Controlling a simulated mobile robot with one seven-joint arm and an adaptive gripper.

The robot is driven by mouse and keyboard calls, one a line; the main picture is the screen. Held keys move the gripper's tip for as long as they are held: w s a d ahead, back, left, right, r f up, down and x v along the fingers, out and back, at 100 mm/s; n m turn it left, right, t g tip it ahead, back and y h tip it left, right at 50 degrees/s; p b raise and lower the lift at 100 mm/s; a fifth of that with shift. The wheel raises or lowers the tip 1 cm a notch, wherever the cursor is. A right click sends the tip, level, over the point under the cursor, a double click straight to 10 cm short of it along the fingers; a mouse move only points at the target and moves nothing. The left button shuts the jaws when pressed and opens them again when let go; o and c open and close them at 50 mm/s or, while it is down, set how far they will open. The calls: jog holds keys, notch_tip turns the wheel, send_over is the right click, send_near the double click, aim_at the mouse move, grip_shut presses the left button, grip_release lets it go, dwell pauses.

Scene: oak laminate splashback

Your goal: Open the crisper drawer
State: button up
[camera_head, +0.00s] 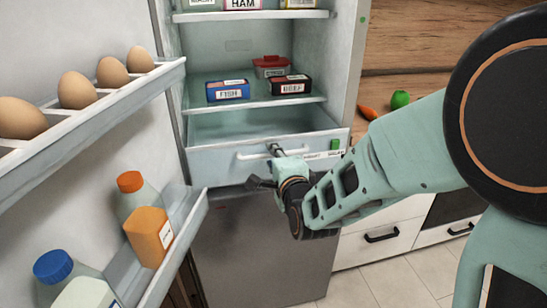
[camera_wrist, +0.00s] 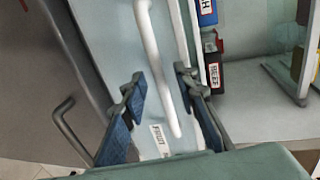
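The crisper drawer (camera_head: 215,160) is the pale drawer at the bottom of the fridge compartment, with a white bar handle (camera_head: 250,156) across its front. Its inside shows over the top edge of the front; how far out it stands is hard to tell. My gripper (camera_head: 268,165) is at the handle in the head view. In the wrist view, my gripper (camera_wrist: 160,78) is open, one blue-padded finger on each side of the white handle (camera_wrist: 154,55), with gaps visible. A small label (camera_wrist: 160,138) is on the drawer front (camera_wrist: 108,30).
The open fridge door (camera_head: 190,225) with eggs (camera_head: 77,90) and bottles (camera_head: 148,235) stands at left. Boxes (camera_head: 228,90) sit on the shelf above the drawer. A grey lower panel (camera_head: 260,240) is below; its handle (camera_wrist: 62,118) shows in the wrist view.

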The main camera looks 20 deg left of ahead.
jog(key=v, duration=0.7)
jog(key=shift+s, duration=0.25)
jog(key=shift+w+d, duration=0.1)
jog(key=shift+d, duration=0.05)
